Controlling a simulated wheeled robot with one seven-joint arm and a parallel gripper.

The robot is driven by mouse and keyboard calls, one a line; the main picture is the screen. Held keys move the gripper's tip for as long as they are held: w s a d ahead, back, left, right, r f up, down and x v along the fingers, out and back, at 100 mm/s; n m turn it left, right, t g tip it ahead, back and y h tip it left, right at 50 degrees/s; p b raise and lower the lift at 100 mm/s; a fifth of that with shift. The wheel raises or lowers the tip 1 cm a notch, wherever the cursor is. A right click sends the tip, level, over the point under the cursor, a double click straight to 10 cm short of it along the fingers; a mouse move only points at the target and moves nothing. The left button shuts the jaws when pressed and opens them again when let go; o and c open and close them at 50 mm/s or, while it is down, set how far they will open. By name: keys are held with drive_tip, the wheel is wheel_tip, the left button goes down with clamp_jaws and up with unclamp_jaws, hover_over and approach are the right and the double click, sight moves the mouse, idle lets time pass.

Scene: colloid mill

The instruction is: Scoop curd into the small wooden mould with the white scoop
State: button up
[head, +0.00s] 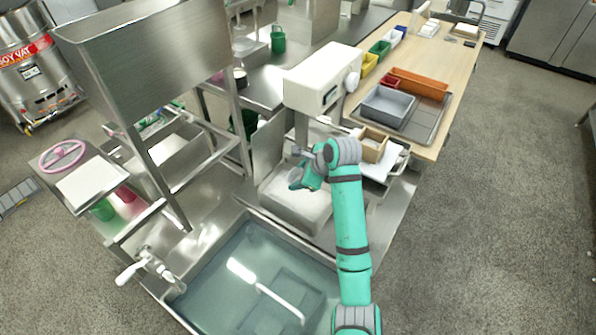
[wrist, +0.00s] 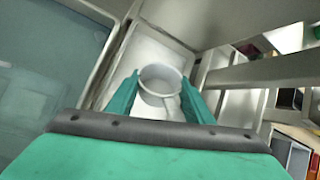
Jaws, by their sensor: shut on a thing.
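My gripper (head: 308,180) is over the steel box of white curd (head: 282,213), in the middle of the head view. The small wooden mould (head: 373,140) stands to the right of my gripper, beyond my arm, and looks open at the top.
A sink of water (head: 250,275) lies in front of the curd box. A white machine head (head: 318,77) on a post rises behind it. A grey bin (head: 388,106) and coloured trays stand on the wooden table (head: 440,85).

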drive_tip(key=shift+a+f, duration=0.1)
drive_tip(key=shift+f, duration=5.9)
drive_tip(key=shift+r, duration=6.3)
